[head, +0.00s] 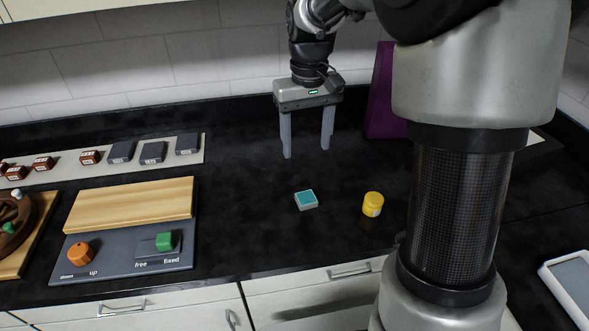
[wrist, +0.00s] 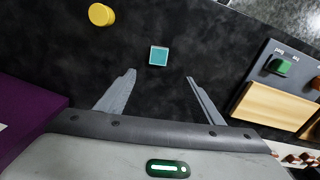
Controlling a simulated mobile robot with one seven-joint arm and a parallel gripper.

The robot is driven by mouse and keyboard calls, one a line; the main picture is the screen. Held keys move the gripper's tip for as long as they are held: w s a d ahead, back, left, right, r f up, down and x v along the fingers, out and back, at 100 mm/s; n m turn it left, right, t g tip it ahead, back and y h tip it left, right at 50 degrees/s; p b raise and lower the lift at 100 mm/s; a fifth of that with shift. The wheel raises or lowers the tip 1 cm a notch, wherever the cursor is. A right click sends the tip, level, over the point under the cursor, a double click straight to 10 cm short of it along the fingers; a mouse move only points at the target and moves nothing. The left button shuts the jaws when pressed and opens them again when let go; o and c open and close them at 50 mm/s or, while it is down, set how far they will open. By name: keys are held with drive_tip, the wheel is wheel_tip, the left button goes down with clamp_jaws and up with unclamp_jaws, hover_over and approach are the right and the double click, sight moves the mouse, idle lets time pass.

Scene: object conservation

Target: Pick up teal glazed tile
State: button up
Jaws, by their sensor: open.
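The teal glazed tile (head: 306,199) is a small square block with a teal top and pale sides. It lies flat on the black countertop, and it also shows in the wrist view (wrist: 158,56). My gripper (head: 306,155) is open and empty, with its fingers pointing down. It is above and behind the tile, toward the wall. In the wrist view my gripper's fingers (wrist: 160,74) are spread, and the tile appears just beyond the fingertips, between their lines and apart from both. Nothing hides the tile.
A yellow jar (head: 372,204) stands right of the tile. A grey panel (head: 120,259) with a wooden board, an orange knob and a green block lies to the left. Small blocks line a pale strip (head: 62,178). A purple object (head: 385,95) stands behind. Counter around the tile is clear.

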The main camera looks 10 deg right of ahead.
drive_tip(key=b, duration=0.1)
hover_over(306, 197)
drive_tip(key=f, duration=1.1)
drive_tip(key=shift+s+a+f, duration=0.1)
drive_tip(key=shift+s+a, duration=0.1)
drive_tip(key=shift+s, duration=0.05)
drive_tip(key=shift+w+d+f+b, duration=0.1)
drive_tip(key=shift+f+b, duration=0.15)
drive_tip(key=shift+f, duration=1.2)
drive_tip(key=shift+w+d+f+b, duration=0.1)
drive_tip(key=shift+f+b, duration=0.1)
drive_tip(key=shift+f, duration=1.25)
drive_tip(key=shift+s, duration=0.1)
drive_tip(key=shift+c, duration=0.4)
drive_tip(key=c, duration=1.1)
